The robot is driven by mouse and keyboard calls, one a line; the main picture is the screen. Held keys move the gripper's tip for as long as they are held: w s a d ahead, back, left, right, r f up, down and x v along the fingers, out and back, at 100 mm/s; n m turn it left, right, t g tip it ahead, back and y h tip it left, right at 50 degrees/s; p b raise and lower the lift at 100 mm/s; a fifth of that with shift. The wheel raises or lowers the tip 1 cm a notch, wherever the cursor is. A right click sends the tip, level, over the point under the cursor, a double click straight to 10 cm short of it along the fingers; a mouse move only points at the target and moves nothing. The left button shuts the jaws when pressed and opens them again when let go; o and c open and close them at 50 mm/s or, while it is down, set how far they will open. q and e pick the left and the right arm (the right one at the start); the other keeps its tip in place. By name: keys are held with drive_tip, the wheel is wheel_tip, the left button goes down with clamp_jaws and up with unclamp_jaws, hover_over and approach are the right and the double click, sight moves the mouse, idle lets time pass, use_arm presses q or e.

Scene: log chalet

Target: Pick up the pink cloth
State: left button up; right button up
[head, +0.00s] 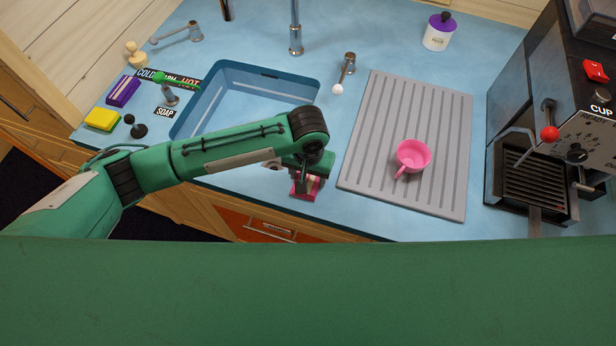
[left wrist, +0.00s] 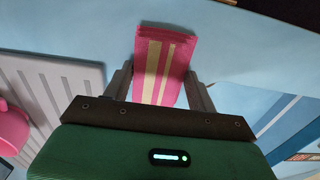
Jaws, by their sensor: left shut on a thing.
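The pink cloth (left wrist: 178,50) with pale yellow stripes is between the two fingers of my left gripper (left wrist: 161,88) in the left wrist view. The fingers are shut on its sides. In the head view my left gripper (head: 306,184) is over the counter's front edge, between sink and drying mat. The pink cloth (head: 304,194) shows partly beneath it; the wrist hides the rest. I cannot tell whether the cloth still touches the counter. My right gripper is not in view.
The blue sink (head: 215,85) lies left of the gripper. A grey ridged mat (head: 370,120) with a pink cup (head: 413,155) lies to the right. A black coffee machine (head: 520,110) stands at far right. Yellow sponge (head: 102,119) and purple cloth (head: 122,91) lie at left.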

sight(308, 177)
use_arm(q)
drive_tip(key=shift+r, duration=0.15)
wheel_tip(308, 177, up, 20)
drive_tip(key=b, duration=0.2)
idle(0.3)
